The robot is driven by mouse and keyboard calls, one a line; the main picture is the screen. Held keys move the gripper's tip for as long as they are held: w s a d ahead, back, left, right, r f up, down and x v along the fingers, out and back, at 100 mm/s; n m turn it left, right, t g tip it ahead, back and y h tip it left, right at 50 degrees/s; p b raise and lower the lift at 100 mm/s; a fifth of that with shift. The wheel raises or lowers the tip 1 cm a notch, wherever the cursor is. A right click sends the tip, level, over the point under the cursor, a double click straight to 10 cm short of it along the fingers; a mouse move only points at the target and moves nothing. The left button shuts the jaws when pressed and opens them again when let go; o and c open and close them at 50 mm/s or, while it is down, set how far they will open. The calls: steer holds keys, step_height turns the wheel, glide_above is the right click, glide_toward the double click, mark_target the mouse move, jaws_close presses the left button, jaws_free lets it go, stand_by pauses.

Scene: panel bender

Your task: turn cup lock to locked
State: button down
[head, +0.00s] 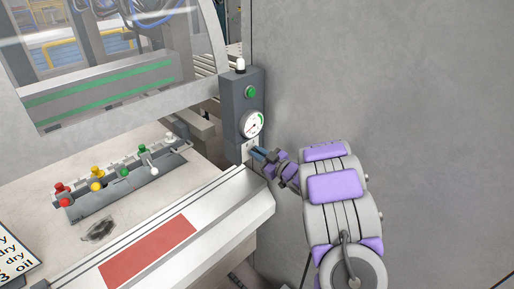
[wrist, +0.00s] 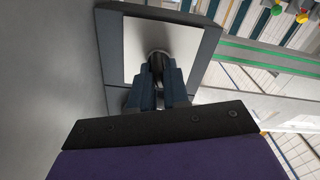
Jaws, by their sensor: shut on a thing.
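The cup lock is a small dark round knob (wrist: 158,62) on a pale plate (wrist: 190,42) framed in dark grey, seen in the wrist view. My gripper (wrist: 158,72) is shut on it, with both blue-grey fingers closing around the knob. In the head view my gripper (head: 258,154) reaches the pale plate (head: 249,149) at the bottom of a dark grey control box (head: 240,105). The knob is hidden behind the fingers there. I cannot read the lock's position marks.
Above the plate are a round gauge (head: 251,124) and a green button (head: 251,91). A grey lever block (head: 125,182) with coloured knobs lies on the bench at left. A machine edge (head: 215,215) with a red panel runs below. A plain grey wall (head: 410,90) fills the right.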

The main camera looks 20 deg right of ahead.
steer(key=m+p, duration=0.4)
steer(key=p, duration=0.3)
steer(key=shift+s+m, duration=0.1)
steer(key=shift+m, duration=0.2)
steer(key=m+p, duration=0.5)
steer(key=p, duration=0.1)
steer(key=shift+d+f, duration=0.1)
steer(key=shift+f, duration=0.05)
steer(key=c, duration=1.2)
jaws_free()
steer(key=shift+d, duration=0.1)
steer(key=b+v, duration=0.1)
steer(key=v, duration=1.6)
steer(key=shift+b, duration=0.35)
